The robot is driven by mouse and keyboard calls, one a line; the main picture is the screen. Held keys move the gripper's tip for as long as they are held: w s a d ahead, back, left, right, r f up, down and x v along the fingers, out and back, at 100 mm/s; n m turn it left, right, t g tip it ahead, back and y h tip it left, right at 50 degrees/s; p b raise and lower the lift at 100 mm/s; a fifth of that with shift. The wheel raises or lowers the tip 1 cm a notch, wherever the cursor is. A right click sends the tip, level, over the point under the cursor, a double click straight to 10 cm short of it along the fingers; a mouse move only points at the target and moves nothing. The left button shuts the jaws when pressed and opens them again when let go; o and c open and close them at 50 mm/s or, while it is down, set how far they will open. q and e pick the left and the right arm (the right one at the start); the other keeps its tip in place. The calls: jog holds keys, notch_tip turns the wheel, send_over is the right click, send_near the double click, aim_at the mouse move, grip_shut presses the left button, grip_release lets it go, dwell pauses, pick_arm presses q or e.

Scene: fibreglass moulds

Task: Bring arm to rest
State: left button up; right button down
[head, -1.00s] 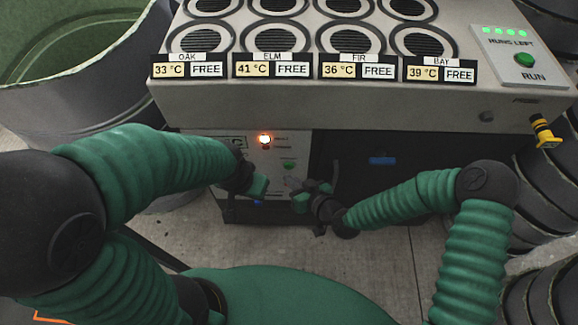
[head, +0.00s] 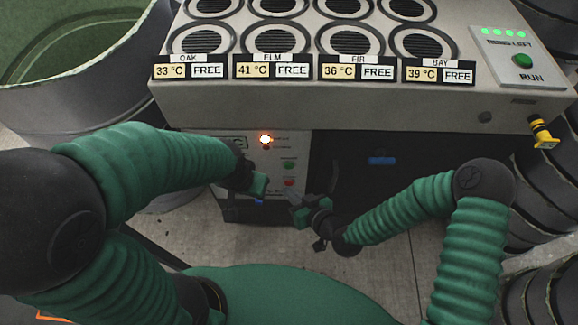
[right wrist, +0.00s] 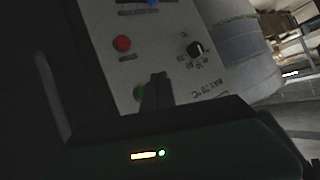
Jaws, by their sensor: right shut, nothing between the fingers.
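My right gripper (head: 297,204) is shut and empty, low in front of the control panel (head: 272,150) of the machine. Its arm comes in from the right in the head view. My left gripper (head: 259,187) hangs beside it, just to the left, in front of the lower panel; its finger gap is too small to read.
The machine's top (head: 320,98) has round vents and labels OAK, ELM, FIR and BAY, all reading FREE. A RUN button (head: 523,61) is at its right, with a yellow valve (head: 544,134) below. A grey tub (head: 95,95) stands left; dark round stacks (head: 545,190) stand right.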

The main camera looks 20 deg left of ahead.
jog(key=d+r+m+g+h+p, duration=0.1)
jog(key=d+r+h+p, duration=0.25)
jog(key=d, duration=0.55)
jog(key=d+r+g+h+p, duration=0.1)
jog(key=d+r+h+p, duration=0.3)
jog(key=d, duration=0.5)
jog(key=s+d+r+m+g+h+p, duration=0.1)
jog(key=s+d+r+m, duration=0.2)
jog(key=d+r, duration=0.3)
jog(key=s+d+r+m+g+h+p, duration=0.1)
jog(key=s+d+r+m, duration=0.3)
jog(key=d+r, duration=0.3)
jog(key=shift+s+d+r+g, duration=0.15)
jog(key=shift+s+r+g, duration=0.2)
jog(key=shift+r, duration=0.55)
jog(key=shift+w, duration=0.15)
